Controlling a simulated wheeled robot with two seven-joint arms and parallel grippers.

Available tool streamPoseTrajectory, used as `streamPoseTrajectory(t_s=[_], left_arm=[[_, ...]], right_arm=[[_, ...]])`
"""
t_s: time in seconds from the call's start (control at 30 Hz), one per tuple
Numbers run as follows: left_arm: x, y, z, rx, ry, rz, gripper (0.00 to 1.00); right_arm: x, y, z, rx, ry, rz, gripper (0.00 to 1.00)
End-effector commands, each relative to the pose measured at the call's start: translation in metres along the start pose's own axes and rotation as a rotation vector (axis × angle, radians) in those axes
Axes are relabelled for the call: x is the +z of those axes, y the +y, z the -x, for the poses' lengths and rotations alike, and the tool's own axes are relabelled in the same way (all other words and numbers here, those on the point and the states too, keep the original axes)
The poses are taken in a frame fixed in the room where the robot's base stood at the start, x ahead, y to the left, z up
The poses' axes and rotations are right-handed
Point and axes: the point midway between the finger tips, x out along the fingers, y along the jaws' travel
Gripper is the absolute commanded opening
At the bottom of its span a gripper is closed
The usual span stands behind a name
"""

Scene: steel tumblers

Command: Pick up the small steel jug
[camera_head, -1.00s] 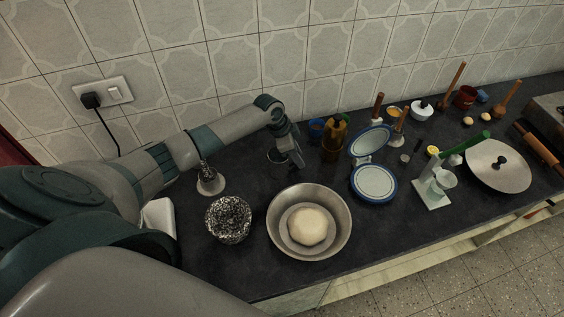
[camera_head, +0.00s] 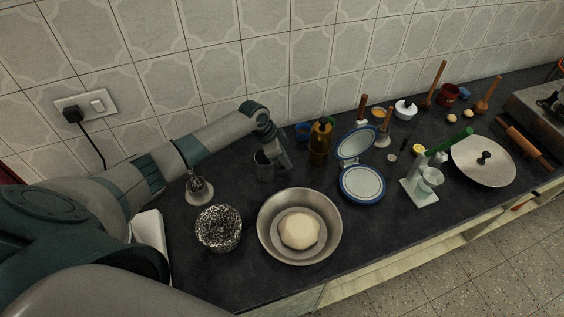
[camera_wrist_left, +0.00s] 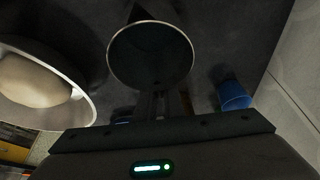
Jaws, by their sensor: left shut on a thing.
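The small steel jug (camera_head: 263,166) is a dark, shiny, open vessel behind the large steel bowl in the head view. In the left wrist view its round rim and dark inside (camera_wrist_left: 150,55) face the camera. My left gripper (camera_head: 281,164) is at the jug's right side in the head view and is shut on it. In the left wrist view the fingers (camera_wrist_left: 160,104) meet the jug's near side; the exact contact is dim. I cannot tell whether the jug's base touches the counter. My right gripper is not in view.
A steel bowl with dough (camera_head: 335,205) stands in front of the jug. A speckled pot (camera_head: 218,229) is at front left. A brown bottle (camera_head: 320,143) and a blue cup (camera_head: 302,131) stand close to the right. The tiled wall is behind.

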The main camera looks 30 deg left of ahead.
Motion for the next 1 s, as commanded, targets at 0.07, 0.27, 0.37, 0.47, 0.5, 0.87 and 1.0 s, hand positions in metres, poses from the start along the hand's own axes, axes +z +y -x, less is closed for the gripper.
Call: streamPoseTrajectory(t_s=[0.07, 0.27, 0.37, 0.47, 0.5, 0.87, 1.0], left_arm=[[-0.001, -0.001, 0.001, -0.001, 0.001, 0.000, 0.00], [-0.002, -0.001, 0.005, -0.001, 0.002, 0.000, 0.00], [-0.004, -0.001, 0.008, -0.001, 0.001, 0.000, 0.00], [-0.006, -0.001, 0.012, -0.001, 0.002, -0.001, 0.00], [-0.006, -0.001, 0.014, -0.001, 0.002, -0.001, 0.00], [-0.018, 0.004, 0.038, 0.000, 0.003, -0.003, 0.00], [-0.025, 0.017, 0.043, -0.001, 0.003, -0.003, 0.00]], right_arm=[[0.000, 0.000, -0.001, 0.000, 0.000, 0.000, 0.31], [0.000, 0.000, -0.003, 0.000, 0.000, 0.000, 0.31], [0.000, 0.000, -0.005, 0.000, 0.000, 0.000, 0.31], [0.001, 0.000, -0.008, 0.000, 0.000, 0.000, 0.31], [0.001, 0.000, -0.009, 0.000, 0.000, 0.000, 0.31], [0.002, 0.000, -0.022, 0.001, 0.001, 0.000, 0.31], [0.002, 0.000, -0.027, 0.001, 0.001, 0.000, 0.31]])
